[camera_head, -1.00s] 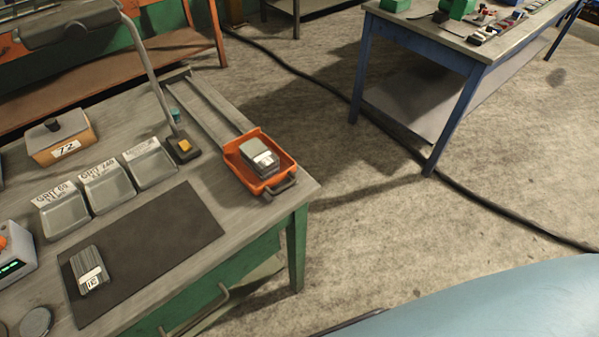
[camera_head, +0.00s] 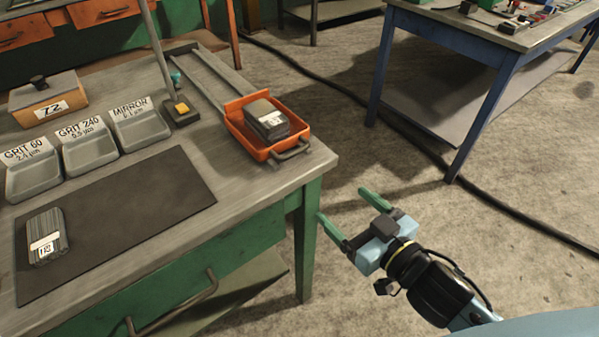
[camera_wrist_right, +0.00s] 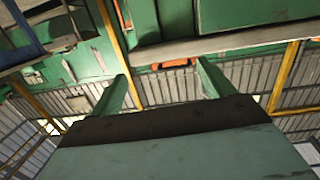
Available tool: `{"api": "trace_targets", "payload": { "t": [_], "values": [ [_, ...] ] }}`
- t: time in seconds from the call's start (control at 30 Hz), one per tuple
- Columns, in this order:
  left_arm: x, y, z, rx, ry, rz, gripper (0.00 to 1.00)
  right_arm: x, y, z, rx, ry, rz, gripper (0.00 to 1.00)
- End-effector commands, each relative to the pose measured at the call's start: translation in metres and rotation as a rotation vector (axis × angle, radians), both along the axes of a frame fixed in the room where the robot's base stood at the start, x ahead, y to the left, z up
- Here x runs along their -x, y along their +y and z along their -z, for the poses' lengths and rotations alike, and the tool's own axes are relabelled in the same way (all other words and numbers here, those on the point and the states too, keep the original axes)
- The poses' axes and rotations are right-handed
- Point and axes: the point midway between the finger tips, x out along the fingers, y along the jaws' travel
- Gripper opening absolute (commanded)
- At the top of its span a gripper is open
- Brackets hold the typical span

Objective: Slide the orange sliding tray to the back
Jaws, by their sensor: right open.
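The orange sliding tray (camera_head: 243,135) sits at the front right of the workbench, at the near end of two metal rails (camera_head: 208,78). A grey block with a white label (camera_head: 266,119) lies in it. The tray's dark handle (camera_head: 291,150) faces the bench's front edge. My right gripper (camera_head: 339,206) is open and empty, off the bench's front right corner, apart from the tray and to the right of it. In the right wrist view its two green fingers (camera_wrist_right: 158,88) are spread with nothing between them. My left gripper is not in view.
On the workbench (camera_head: 190,145) are a lamp base (camera_head: 181,117), several labelled grey bins (camera_head: 88,144), an orange box (camera_head: 48,102) and a dark mat (camera_head: 130,205) with a labelled block (camera_head: 42,245). A blue table (camera_head: 440,50) stands at the back right.

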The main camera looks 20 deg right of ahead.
Motion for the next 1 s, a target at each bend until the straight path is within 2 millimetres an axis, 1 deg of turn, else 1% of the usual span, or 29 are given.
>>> {"api": "trace_targets", "payload": {
  "t": [0.03, 0.1, 0.17, 0.27, 0.37, 0.67, 1.0],
  "values": [
    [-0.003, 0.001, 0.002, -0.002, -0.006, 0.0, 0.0, 0.005, 0.005, -0.012, -0.017, -0.034, -0.016, 0.81],
    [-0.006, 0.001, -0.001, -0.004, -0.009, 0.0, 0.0, 0.009, 0.01, -0.027, -0.036, -0.064, -0.031, 0.81],
    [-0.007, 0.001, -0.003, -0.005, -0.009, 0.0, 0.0, 0.012, 0.012, -0.036, -0.046, -0.081, -0.039, 0.81],
    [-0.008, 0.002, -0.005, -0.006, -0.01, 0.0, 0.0, 0.011, 0.015, -0.043, -0.054, -0.094, -0.045, 0.81],
    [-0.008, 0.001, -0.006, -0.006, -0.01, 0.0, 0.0, 0.005, 0.017, -0.044, -0.055, -0.097, -0.046, 0.81],
    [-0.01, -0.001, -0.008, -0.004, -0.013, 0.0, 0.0, -0.031, 0.03, -0.044, -0.053, -0.098, -0.045, 0.81],
    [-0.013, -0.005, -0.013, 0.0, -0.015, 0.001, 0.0, -0.077, 0.046, -0.044, -0.054, -0.096, -0.045, 0.81]
  ]
}}
